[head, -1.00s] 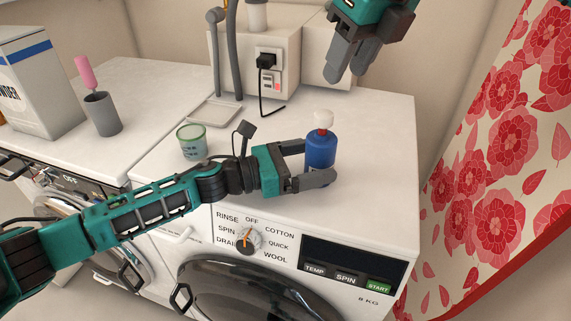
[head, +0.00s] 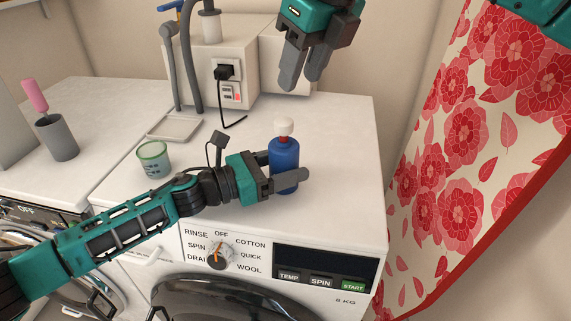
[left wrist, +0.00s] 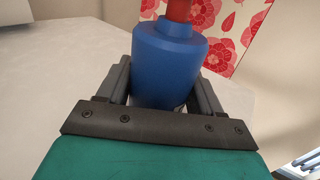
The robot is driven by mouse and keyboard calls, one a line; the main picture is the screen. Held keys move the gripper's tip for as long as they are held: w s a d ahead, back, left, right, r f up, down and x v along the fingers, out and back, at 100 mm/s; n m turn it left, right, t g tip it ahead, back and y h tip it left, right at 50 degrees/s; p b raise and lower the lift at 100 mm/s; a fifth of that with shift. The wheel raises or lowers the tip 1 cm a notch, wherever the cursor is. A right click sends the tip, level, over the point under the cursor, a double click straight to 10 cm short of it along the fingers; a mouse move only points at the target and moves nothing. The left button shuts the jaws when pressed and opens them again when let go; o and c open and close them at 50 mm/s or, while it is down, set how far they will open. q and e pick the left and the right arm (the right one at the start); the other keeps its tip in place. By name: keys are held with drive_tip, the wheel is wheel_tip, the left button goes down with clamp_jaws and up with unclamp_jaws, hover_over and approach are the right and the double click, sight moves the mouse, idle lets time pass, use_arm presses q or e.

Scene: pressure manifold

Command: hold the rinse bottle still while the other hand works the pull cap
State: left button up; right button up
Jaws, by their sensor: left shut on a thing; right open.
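The rinse bottle (head: 284,158) is blue with a red neck and a white pull cap (head: 284,127). It stands upright on the white washing machine top. My left gripper (head: 285,182) is shut on the bottle's lower body from the left. In the left wrist view the bottle (left wrist: 168,62) sits between the two fingers, with its red neck (left wrist: 179,10) at the top edge; the cap is out of that view. My right gripper (head: 302,68) is open and empty, pointing down above and behind the bottle, apart from the cap.
A green-white cup (head: 154,160) stands left of my left wrist, with a shallow tray (head: 176,128) behind it. A wall box with a plug (head: 224,72) and hoses is at the back. A floral curtain (head: 465,120) hangs right. The top's right side is clear.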

drive_tip(key=shift+r, duration=0.1)
drive_tip(key=c, duration=0.3)
drive_tip(key=n, duration=0.3)
drive_tip(key=r+n, duration=0.1)
drive_tip(key=shift+w+a, duration=0.1)
drive_tip(key=shift+a, duration=0.2)
drive_tip(key=c, duration=0.5)
drive_tip(key=n, duration=0.2)
drive_tip(key=r+n+h, duration=0.1)
drive_tip(key=n, duration=0.1)
drive_tip(key=shift+a, duration=0.25)
drive_tip(key=r+n, duration=0.1)
drive_tip(key=n, duration=0.4)
drive_tip(key=a+r+n+h, duration=0.1)
drive_tip(key=r+n, duration=0.1)
drive_tip(key=n, duration=0.4)
drive_tip(key=a+r+n+h, duration=0.1)
drive_tip(key=n, duration=0.5)
drive_tip(key=shift+s+r, duration=0.25)
drive_tip(key=shift+s, duration=0.1)
